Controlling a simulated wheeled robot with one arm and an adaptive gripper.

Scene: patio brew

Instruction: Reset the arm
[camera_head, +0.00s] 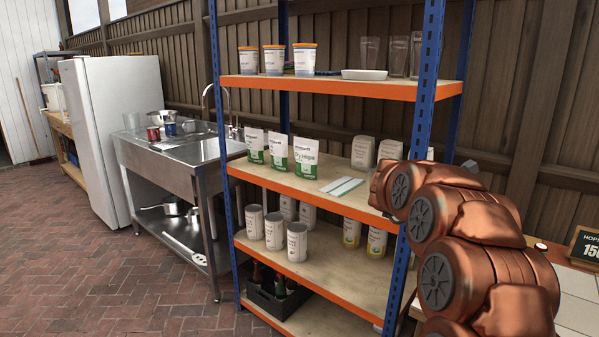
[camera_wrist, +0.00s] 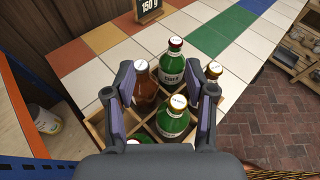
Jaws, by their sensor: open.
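My arm, copper-coloured, fills the right of the head view, in front of the shelf's right post; the gripper itself is hidden there. In the wrist view my gripper (camera_wrist: 165,92) is open, its two dark fingers apart. It is above a wooden crate (camera_wrist: 97,127) with dividers. A brown bottle (camera_wrist: 144,92) is beside the left finger and a green bottle (camera_wrist: 173,120) shows between the fingers, lower down. I cannot tell whether a finger touches any bottle. Another green bottle (camera_wrist: 170,65) stands just beyond, and a brown bottle (camera_wrist: 213,70) is by the right finger.
The crate is at a tiled counter (camera_wrist: 110,58) with a "150 g" sign (camera_wrist: 149,8). A blue and orange shelf (camera_head: 330,87) holds pouches (camera_head: 306,158), cans (camera_head: 297,242) and tubs. A steel sink (camera_head: 185,150) and white fridge (camera_head: 112,130) stand left. The brick floor (camera_head: 90,260) at left is clear.

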